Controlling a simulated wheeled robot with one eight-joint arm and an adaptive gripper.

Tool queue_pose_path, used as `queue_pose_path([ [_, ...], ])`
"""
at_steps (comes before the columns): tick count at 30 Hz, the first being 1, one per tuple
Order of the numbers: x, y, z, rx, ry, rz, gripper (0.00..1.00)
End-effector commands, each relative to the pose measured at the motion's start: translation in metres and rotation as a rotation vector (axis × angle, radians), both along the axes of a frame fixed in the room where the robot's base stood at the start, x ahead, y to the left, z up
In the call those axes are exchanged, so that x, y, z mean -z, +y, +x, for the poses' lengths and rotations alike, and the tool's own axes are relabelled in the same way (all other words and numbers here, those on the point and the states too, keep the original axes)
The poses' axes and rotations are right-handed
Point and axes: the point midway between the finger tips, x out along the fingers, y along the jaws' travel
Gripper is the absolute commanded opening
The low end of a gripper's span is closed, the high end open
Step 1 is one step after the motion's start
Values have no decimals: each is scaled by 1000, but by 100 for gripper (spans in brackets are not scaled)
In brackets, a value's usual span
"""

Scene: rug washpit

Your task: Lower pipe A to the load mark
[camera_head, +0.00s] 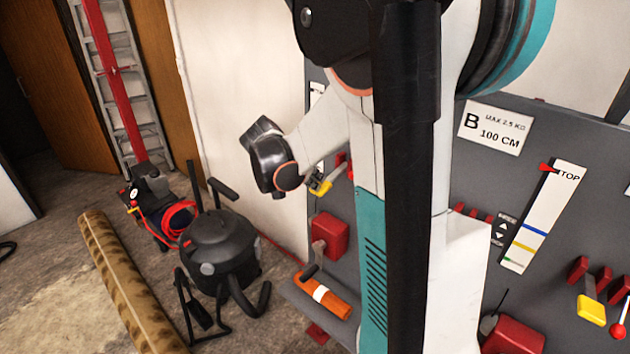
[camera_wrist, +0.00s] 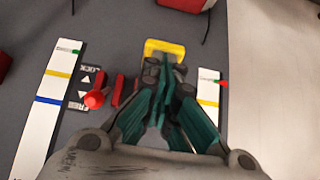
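My gripper (camera_wrist: 167,72) is at the grey panel, its teal fingers close together over a yellow handle (camera_wrist: 165,48) in the wrist view. Whether the fingers grip the handle is unclear. In the head view my arm hides most of this place; part of a yellow piece (camera_head: 321,186) shows beside my wrist. In the wrist view a white scale (camera_wrist: 207,92) right of the fingers has green and yellow marks, with a red pointer (camera_wrist: 223,84) level with the green one. A red knob (camera_wrist: 94,99) is left of the fingers, beside a LOCK label (camera_wrist: 88,76). No pipe is identifiable as A.
Panel B's sign (camera_head: 495,128) reads 100 CM; its scale (camera_head: 540,220) has a red pointer (camera_head: 548,168) at TOP. A black vacuum (camera_head: 220,250) and rolled rug (camera_head: 125,285) occupy the floor at left.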

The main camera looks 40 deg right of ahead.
Motion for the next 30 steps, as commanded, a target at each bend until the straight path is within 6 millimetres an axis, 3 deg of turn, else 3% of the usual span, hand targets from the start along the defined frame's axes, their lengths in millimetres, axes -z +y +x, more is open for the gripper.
queue_pose_path([
  [7, -10, 0, 0, 0, 0, 0, 0],
  [17, -69, 0, 0, 0, 0, 0, 0],
  [30, -79, 6, 0, -2, 1, 0, 0],
])
